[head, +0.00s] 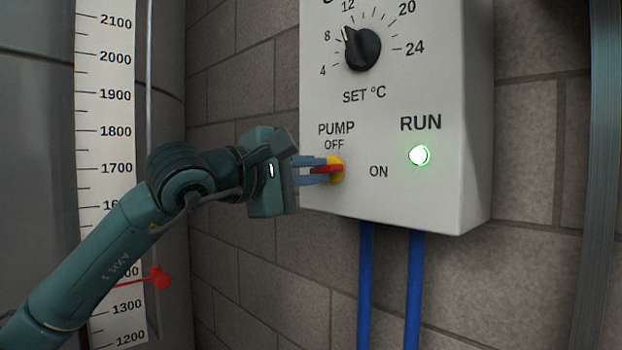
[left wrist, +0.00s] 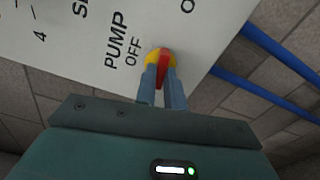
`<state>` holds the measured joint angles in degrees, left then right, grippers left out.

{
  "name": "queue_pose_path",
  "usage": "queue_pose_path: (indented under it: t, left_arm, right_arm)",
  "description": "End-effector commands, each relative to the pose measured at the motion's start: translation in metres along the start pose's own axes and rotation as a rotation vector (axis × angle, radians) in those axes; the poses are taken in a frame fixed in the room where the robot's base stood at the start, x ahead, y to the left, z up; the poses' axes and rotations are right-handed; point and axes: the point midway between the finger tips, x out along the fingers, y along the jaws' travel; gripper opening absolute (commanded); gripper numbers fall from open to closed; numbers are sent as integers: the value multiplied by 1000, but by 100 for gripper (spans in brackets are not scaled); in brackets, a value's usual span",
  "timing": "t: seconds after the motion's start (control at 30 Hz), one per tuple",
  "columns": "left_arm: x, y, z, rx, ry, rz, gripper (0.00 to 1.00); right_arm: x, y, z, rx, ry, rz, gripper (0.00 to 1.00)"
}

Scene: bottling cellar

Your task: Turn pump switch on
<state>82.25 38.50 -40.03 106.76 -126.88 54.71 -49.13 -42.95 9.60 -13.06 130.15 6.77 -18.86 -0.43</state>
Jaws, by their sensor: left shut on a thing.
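The pump switch (head: 334,169) has a red handle on a yellow round base, low on the light grey control box (head: 452,60). OFF is printed above it and ON to its right. My left gripper (head: 325,169) reaches in from the left and is shut on the red handle. In the head view the handle appears to lie sideways, in line with ON. The left wrist view shows the red handle (left wrist: 163,62) between the two blue-grey fingers (left wrist: 162,82). The fingers hide part of the switch. The green RUN lamp (head: 420,155) is lit. My right gripper is not in view.
A black temperature dial (head: 362,48) is above the switch. Two blue pipes (head: 390,285) run down from under the box. A white scale strip (head: 106,90) with a red pointer (head: 158,277) is on the tank at left. A block wall (head: 255,80) is behind.

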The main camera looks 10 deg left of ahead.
Motion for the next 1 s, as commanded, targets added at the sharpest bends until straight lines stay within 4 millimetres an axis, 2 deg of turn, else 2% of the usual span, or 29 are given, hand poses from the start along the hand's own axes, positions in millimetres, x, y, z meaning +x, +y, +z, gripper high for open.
queue_pose_path:
  t: [0.4, 0.93, 0.97, 1.0]
  left_arm:
    - [0, 1, 0, 181, -1, 4, 0]
    - [0, 1, 0, 205, -1, 4, 0]
    - [0, 1, 0, 205, -1, 4, 12]
    - [0, 1, 0, 205, 0, 3, 16]
  right_arm:
    - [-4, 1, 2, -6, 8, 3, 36]
    - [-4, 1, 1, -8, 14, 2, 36]
    - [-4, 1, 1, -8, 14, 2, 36]
    - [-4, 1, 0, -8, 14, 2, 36]
